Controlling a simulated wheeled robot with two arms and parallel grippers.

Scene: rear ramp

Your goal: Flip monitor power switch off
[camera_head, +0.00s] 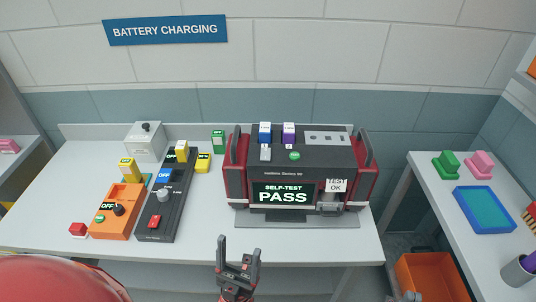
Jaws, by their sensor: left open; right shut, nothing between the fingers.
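The monitor (308,172) is a dark grey and red unit standing upright on the bench. Its screen (283,193) reads "SELF-TEST PASS". On its top are a blue tagged part (265,133), a purple tagged part (289,135), a grey part (265,154) and a green round label (295,156). I cannot tell which is the power switch or its position. My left gripper (239,247) is open and empty in front of the bench, below and left of the screen. My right gripper (410,297) barely shows at the bottom edge, shut and empty, away from the monitor.
An orange box (117,210) and a dark control box (164,205) stand left of the monitor, both with small labels. A light grey box (146,142) is behind them. A side table (428,190) holds a blue tray (485,209). An orange bin (431,276) sits below.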

